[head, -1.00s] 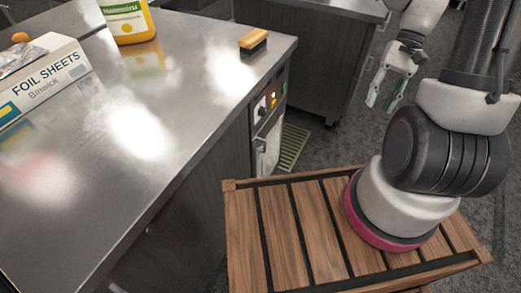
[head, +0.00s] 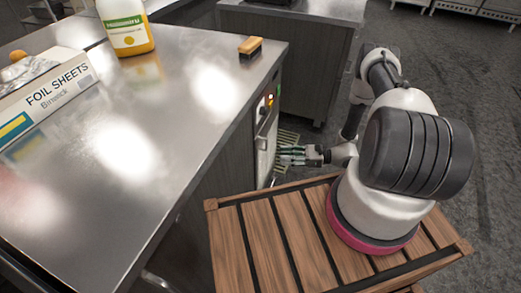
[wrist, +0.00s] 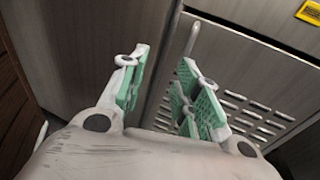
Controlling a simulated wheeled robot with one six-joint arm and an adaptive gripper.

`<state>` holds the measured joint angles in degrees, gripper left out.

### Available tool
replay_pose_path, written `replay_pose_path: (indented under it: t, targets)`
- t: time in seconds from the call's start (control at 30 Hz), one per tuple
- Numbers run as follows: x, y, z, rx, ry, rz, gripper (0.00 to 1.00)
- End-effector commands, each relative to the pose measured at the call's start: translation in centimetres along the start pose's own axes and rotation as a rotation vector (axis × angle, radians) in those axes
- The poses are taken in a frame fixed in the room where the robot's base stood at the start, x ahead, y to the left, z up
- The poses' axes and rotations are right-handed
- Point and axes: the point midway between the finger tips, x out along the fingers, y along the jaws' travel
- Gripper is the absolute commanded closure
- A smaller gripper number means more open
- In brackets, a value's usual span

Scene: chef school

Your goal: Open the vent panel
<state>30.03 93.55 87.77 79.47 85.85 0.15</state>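The vent panel (wrist: 225,72) is a grey metal front with rows of slots, shown in the wrist view. A slim upright handle (wrist: 192,38) stands at its left edge. In the head view the panel (head: 263,150) is a pale front on the counter's right end, below a control strip, and looks closed. My gripper (head: 285,156) is low beside it, pointing left. In the wrist view its green-padded fingers (wrist: 165,68) are spread and empty, with the handle beyond them near the right finger. Whether a finger touches the panel is unclear.
The steel counter (head: 150,190) bears a foil sheets box (head: 45,100), a yellow bottle (head: 127,25) and a brush (head: 251,47). My slatted wooden base top is in front. Floor at right is clear.

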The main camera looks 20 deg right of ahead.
Motion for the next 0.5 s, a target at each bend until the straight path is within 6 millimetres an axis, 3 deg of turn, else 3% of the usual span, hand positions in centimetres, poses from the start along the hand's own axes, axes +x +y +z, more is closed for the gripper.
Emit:
replay_pose_path:
  t: [0.03,0.1,0.27,0.5]
  targets:
    - [0.1,-1.6,0.5,-0.016,-0.018,-0.040,0.68]
    - [0.3,-2.9,1.2,-0.020,-0.045,-0.083,0.68]
    - [1.7,-3.2,1.9,-0.019,-0.072,-0.093,0.68]
    - [5.8,-3.5,2.2,-0.019,-0.070,-0.091,0.68]
